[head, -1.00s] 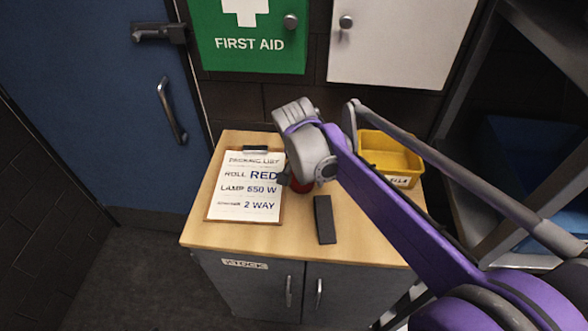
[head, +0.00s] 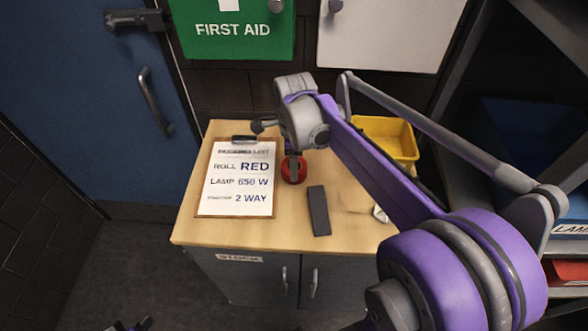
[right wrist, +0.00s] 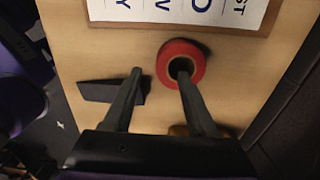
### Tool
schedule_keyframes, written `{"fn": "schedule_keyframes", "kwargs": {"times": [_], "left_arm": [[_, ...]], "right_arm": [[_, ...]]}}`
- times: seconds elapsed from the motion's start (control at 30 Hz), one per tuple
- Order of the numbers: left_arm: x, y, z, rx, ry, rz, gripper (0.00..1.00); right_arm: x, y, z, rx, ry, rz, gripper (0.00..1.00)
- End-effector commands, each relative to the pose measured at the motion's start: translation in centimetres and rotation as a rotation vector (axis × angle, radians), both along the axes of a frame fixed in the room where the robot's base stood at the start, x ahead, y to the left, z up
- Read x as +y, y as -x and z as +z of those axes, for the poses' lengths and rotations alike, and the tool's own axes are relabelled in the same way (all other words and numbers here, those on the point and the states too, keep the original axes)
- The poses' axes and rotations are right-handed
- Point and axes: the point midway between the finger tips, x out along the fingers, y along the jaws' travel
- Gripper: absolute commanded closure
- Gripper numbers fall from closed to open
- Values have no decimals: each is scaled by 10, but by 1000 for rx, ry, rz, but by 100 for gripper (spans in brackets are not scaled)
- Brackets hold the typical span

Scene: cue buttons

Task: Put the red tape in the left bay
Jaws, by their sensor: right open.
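The red tape (head: 293,170) lies flat on the wooden counter, right of the packing list, partly hidden by a gripper finger in the head view. It shows as a red ring with a dark centre in the right wrist view (right wrist: 168,50). My right gripper (right wrist: 158,72) is open and empty. One finger overlaps the tape's hole in that view; I cannot tell whether it is inside or above it. The other finger is over the dark block's side. I cannot identify a left bay.
A clipboard (head: 200,205) with a packing list reading ROLL RED lies left of the tape. A dark block (head: 318,210) lies in front of it. A yellow bin (head: 406,137) stands at the back right. Shelves at right hold a blue bin (head: 571,205) and a red one (head: 565,273).

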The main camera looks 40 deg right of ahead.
Motion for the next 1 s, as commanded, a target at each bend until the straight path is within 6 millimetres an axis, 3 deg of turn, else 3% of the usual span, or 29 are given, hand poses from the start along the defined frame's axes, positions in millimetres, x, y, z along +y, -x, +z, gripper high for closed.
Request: {"fn": "schedule_keyframes", "kwargs": {"times": [0.3,0.63,0.93,1.0], "left_arm": [[0,0,0,0,0,0,50],[0,0,0,0,0,0,50],[0,0,0,0,0,0,50],[0,0,0,0,0,0,50]], "right_arm": [[-1,-4,-43,0,0,1,43],[-1,-4,-49,-1,1,1,44],[-1,-4,-49,-1,1,1,98],[-1,-4,-49,-1,1,1,100]]}}
